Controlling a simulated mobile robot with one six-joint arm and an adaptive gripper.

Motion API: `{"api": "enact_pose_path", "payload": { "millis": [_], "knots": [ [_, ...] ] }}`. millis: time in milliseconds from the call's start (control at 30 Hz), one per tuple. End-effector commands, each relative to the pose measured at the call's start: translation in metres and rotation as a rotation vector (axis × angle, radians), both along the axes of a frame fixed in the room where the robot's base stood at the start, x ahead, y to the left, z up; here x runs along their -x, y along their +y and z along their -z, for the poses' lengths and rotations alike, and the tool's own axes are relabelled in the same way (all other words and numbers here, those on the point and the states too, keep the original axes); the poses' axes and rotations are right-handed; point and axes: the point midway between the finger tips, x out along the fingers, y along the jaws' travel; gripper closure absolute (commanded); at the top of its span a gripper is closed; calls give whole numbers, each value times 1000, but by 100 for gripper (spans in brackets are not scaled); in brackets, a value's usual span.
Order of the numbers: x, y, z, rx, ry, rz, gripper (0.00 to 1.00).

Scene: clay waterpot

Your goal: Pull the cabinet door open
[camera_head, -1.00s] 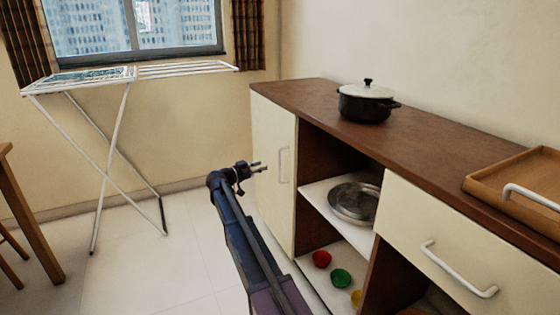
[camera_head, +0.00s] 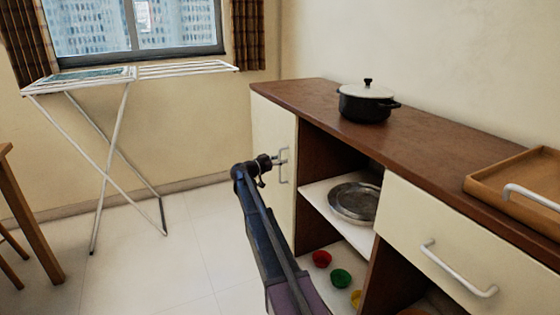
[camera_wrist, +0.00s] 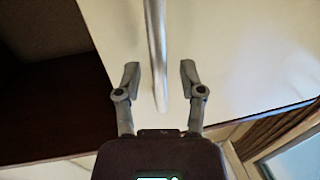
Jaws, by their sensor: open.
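The cream cabinet door (camera_head: 272,135) is at the left end of the brown-topped cabinet and looks shut. Its upright metal handle (camera_head: 284,166) is on the door's right side. My gripper (camera_head: 281,157) is at the handle in the head view. In the wrist view, the handle (camera_wrist: 156,45) runs between the two spread fingers of my gripper (camera_wrist: 160,80), with a gap on each side. The fingers are open and not closed on it. The door panel (camera_wrist: 230,50) fills the view behind the handle.
An open shelf beside the door holds a metal pan (camera_head: 354,202) and small coloured bowls (camera_head: 341,278). A black pot (camera_head: 366,103) and a wooden tray (camera_head: 520,190) stand on top. A drawer (camera_head: 450,250) is at right. A white drying rack (camera_head: 112,150) stands left; the floor between is clear.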

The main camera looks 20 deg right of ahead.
Motion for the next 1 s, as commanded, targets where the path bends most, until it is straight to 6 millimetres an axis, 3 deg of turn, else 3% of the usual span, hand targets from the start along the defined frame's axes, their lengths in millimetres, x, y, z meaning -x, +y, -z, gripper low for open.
{"api": "enact_pose_path", "payload": {
  "millis": [133, 300, 1000],
  "knots": [
    [0, 0, 0, 0, 0, 0, 52],
    [0, 0, 0, 0, 0, 0, 100],
    [1, 6, 0, 0, 0, 7, 100]
  ]
}}
